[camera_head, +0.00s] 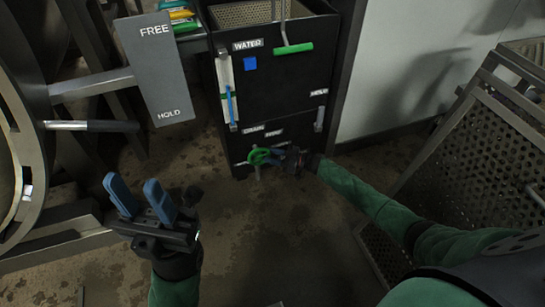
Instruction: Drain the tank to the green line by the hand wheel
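The black tank (275,90) labelled WATER stands at the top centre. On its left front is a pale sight gauge (224,72) with a thin blue column (230,108) and a green line (224,96); the blue top appears slightly above the line. The small green hand wheel (259,157) sits low on the front, below the DRAIN label (253,130). My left gripper (140,198) is open and empty at lower left.
A grey FREE/HOLD plate (154,68) on an arm stands at upper left, beside a large round metal rim (22,165). A green-handled lever (293,48) hangs at the tank's top. Perforated metal baskets (480,150) stand at right. The floor before the tank is clear.

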